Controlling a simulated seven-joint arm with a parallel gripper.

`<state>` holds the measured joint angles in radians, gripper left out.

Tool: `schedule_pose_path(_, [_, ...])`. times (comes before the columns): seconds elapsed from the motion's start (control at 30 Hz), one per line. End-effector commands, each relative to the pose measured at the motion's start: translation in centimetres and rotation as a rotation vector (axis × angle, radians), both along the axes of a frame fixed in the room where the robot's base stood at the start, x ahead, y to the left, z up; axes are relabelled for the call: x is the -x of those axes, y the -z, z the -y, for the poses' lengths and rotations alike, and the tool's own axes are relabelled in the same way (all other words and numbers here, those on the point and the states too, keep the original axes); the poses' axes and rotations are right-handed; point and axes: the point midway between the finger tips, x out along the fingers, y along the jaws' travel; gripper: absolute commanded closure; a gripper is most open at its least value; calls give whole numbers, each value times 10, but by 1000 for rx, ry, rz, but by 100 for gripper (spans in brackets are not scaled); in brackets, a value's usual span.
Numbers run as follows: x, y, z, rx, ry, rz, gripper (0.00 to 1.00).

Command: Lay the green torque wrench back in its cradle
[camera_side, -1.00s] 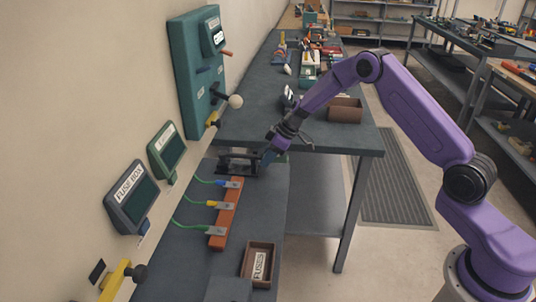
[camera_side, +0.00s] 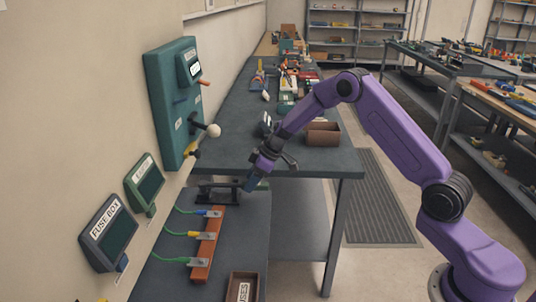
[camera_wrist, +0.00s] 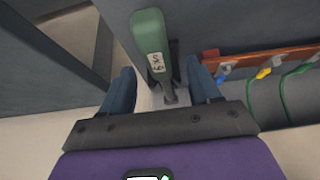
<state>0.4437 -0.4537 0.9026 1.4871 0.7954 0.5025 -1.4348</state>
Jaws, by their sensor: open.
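The green torque wrench (camera_wrist: 150,38) shows in the wrist view as a green handle with a white label and a dark metal shaft running down toward my gripper. My gripper (camera_wrist: 160,88) is open, with one blue finger on each side of the shaft and a visible gap to both. In the side view my gripper (camera_side: 251,184) points down at the right end of a black cradle (camera_side: 218,194) on the near bench. The wrench is hard to make out there, mostly hidden by my gripper. Whether it rests fully in the cradle I cannot tell.
An orange-brown strip (camera_side: 207,245) with blue, yellow and green plugs lies just in front of the cradle; it also shows in the wrist view (camera_wrist: 270,62). A brown fuses box (camera_side: 243,287) stands nearer. Wall panels (camera_side: 108,232) line the left.

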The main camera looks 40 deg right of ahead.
Motion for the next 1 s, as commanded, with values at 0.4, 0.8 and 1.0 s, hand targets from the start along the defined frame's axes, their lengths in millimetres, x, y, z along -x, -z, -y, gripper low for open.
schedule_pose_path(0.4, [28, -73, 29, 0, 2, 5, 38])
schedule_pose_path(0.8, [50, -126, 50, 0, 0, 2, 38])
schedule_pose_path(1.0, [53, -132, 53, 0, 0, 0, 38])
